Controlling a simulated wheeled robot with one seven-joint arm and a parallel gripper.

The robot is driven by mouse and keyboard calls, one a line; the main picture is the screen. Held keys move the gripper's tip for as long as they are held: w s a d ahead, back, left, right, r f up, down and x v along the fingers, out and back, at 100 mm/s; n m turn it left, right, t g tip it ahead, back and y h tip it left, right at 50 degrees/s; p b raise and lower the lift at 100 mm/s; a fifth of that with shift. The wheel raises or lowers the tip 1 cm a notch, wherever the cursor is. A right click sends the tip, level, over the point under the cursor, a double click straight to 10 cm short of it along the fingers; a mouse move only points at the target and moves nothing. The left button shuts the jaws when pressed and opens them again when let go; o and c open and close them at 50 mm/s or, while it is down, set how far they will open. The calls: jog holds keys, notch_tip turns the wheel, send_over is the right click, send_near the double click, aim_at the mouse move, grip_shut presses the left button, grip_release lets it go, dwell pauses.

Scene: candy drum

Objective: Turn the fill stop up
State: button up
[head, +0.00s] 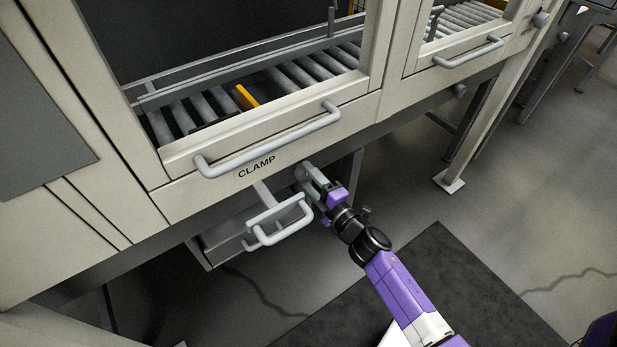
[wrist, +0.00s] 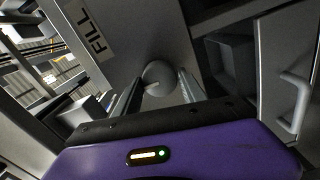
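In the wrist view, a round grey knob (wrist: 159,76) sits on a grey panel beside a dark FILL label (wrist: 100,32). I take the knob to be the fill stop. My gripper (wrist: 162,80) points at it, with its two grey fingers apart, one on each side of the knob. I cannot tell whether they touch it. In the head view my gripper (head: 312,178) is at the underside of the beige machine frame, right of the CLAMP label (head: 257,167). There my gripper mostly hides the knob.
A grey box with a pale bar handle (head: 280,222) hangs just left of my gripper; a handle (wrist: 297,100) also shows in the wrist view. A longer handle (head: 268,142) is on the beige front above. Floor to the right is open, with a dark mat (head: 440,270).

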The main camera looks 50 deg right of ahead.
jog(key=o, duration=0.3)
jog(key=v, duration=0.7)
jog(key=shift+s+a+b, duration=0.15)
jog(key=shift+s+b, duration=0.15)
jog(key=shift+s, duration=0.1)
